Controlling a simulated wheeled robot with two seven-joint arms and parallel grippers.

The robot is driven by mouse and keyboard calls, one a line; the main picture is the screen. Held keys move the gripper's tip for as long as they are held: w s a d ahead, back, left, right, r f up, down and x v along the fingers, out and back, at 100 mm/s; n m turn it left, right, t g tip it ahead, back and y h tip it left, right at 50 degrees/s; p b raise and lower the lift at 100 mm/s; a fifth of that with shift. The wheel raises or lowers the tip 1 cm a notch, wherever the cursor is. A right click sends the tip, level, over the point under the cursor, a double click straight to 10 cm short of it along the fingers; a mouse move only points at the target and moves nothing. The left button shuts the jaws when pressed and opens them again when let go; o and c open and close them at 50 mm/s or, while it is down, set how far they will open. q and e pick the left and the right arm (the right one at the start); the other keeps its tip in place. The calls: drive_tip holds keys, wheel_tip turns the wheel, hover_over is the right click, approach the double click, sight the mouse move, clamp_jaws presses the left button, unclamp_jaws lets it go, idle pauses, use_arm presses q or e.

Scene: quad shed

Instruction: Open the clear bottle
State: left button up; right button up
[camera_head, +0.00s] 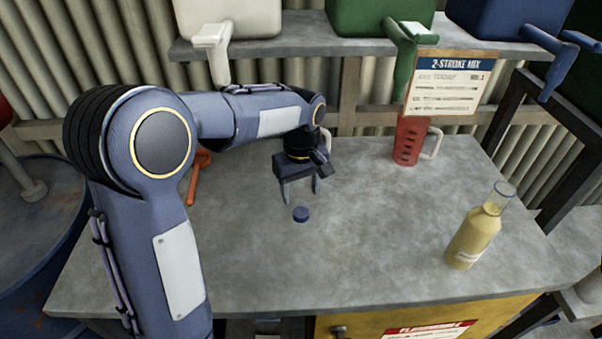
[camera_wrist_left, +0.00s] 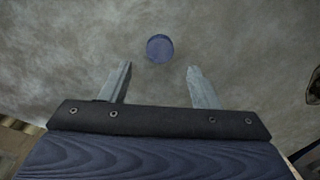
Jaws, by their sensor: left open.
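The clear bottle (camera_head: 474,236) stands upright on the right part of the grey bench, holding pale yellow liquid. Its glass neck shows no cap on it. A small round blue cap (camera_head: 300,214) lies on the bench left of the bottle. It also shows in the left wrist view (camera_wrist_left: 160,48), just beyond the fingertips. My left gripper (camera_head: 301,194) is open and empty above the bench, a little behind the cap, fingers pointing down. It shows open in the left wrist view (camera_wrist_left: 159,82) too. My right gripper is not in view.
A red measuring jug (camera_head: 408,142) stands at the back of the bench (camera_head: 360,240), under a 2-stroke mix sign (camera_head: 445,86). White, green and blue containers with spouts sit on the shelf above. An orange tool (camera_head: 194,178) lies behind my left arm. The bench middle is clear.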

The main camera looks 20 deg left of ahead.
use_arm(q)
drive_tip(key=s+a+r+m+t+h, duration=0.1)
drive_tip(key=s+a+r+m+h, duration=0.1)
drive_tip(key=s+r, duration=0.45)
drive_tip(key=s+d+f+m+t+h, duration=0.1)
drive_tip(key=s+f+m+t, duration=0.1)
drive_tip(key=s, duration=0.6)
drive_tip(key=s+d+f+m+t, duration=0.1)
drive_tip(key=s+m, duration=0.3)
drive_tip(key=s, duration=0.4)
drive_tip(key=shift+s+d+f+t+h, duration=0.2)
drive_tip(key=shift+f+t+h, duration=0.25)
drive_tip(key=shift+t, duration=0.45)
